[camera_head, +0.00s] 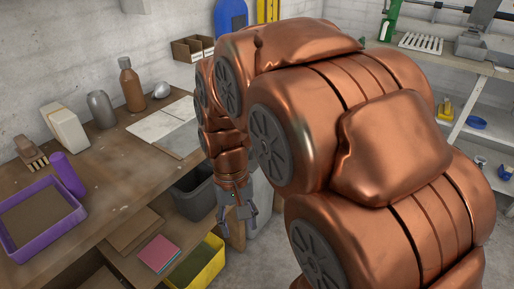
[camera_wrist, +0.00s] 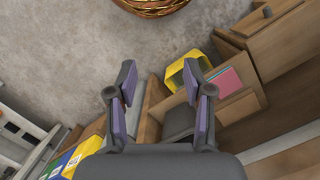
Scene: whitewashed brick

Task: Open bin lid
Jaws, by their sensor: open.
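A pale grey body (camera_head: 264,205), which may be the bin, stands on the floor just behind my gripper, mostly hidden by my arm. I cannot make out its lid. A dark grey container (camera_head: 193,196) stands left of my gripper, at the bench's edge. My gripper (camera_head: 238,214) points down, open and empty, in front of the pale grey body. In the wrist view my gripper (camera_wrist: 163,88) shows spread fingers with purple pads. A light grey surface (camera_wrist: 154,97) and a dark one lie below and between them; no contact shows.
The wooden workbench (camera_head: 110,180) at left holds a purple tray (camera_head: 38,221), bottles and a pale board. Shelves stand at right. Open concrete floor (camera_wrist: 70,50) shows in the wrist view.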

